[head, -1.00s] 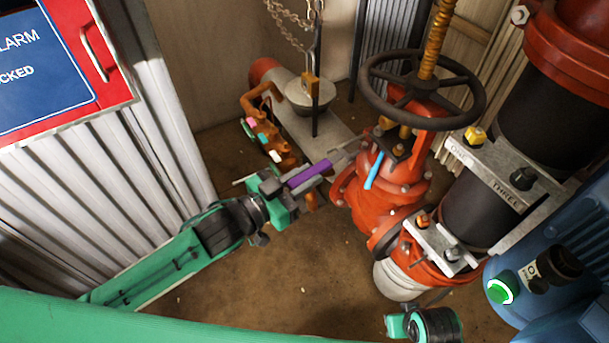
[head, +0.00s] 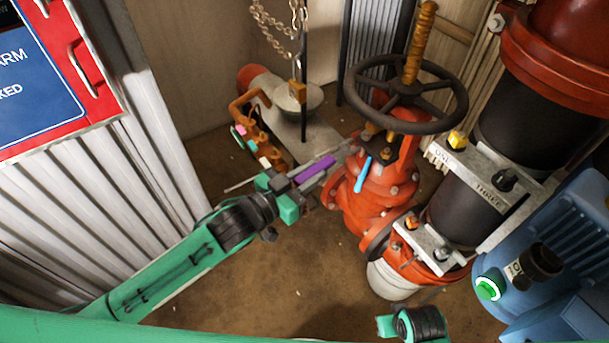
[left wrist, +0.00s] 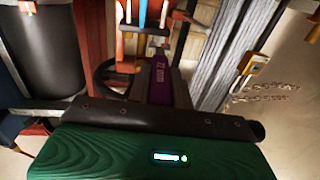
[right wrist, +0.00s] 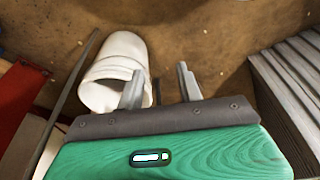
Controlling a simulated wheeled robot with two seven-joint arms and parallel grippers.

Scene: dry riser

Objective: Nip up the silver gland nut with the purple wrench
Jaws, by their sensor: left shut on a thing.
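My left gripper (head: 283,190) is shut on the purple wrench (head: 316,169). The wrench points up and right, and its grey jaw end is close to the red valve (head: 358,200), at the gland below the handwheel. The purple handle with lettering also shows in the left wrist view (left wrist: 161,75). Small nuts and the wrench's jaw crowd together there; I cannot clearly pick out the silver gland nut or tell whether the jaw touches it. My right gripper (right wrist: 160,88) is open and empty, fingers apart, low over the floor; part of it shows in the head view (head: 385,326).
A black handwheel (head: 405,88) tops the valve. A light-blue handle (head: 362,175) leans at the valve's front. An orange rack (head: 258,138) with coloured tags stands behind my left arm. A blue motor (head: 560,260) is at right. A white pipe end (right wrist: 120,65) lies near my right gripper.

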